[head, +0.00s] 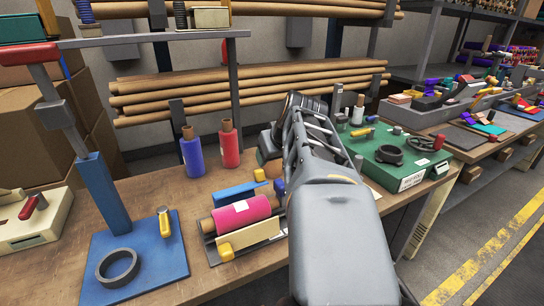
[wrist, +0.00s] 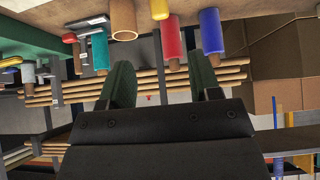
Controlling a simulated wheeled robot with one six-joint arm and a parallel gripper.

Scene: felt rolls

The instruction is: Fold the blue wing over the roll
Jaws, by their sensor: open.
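A pink felt roll (head: 240,211) with a white label lies in a low grey cradle on the wooden bench in the head view. The blue wing (head: 236,193) is along the roll's far side, apart from its top. A cream wing (head: 250,234) with a yellow tab is along the near side. My gripper is up and to the right of the roll, beyond my grey forearm; its fingertips are not clear there. In the wrist view, upside down, my gripper (wrist: 164,78) is open with nothing between its fingers. The cradle and wing are not clear there.
A blue roll (head: 192,156) and a red roll (head: 230,146) stand upright behind the cradle. A blue clamp stand (head: 150,262) is at left. A green case (head: 400,171) is to the right of my arm. Cardboard tubes (head: 250,88) lie on racks behind.

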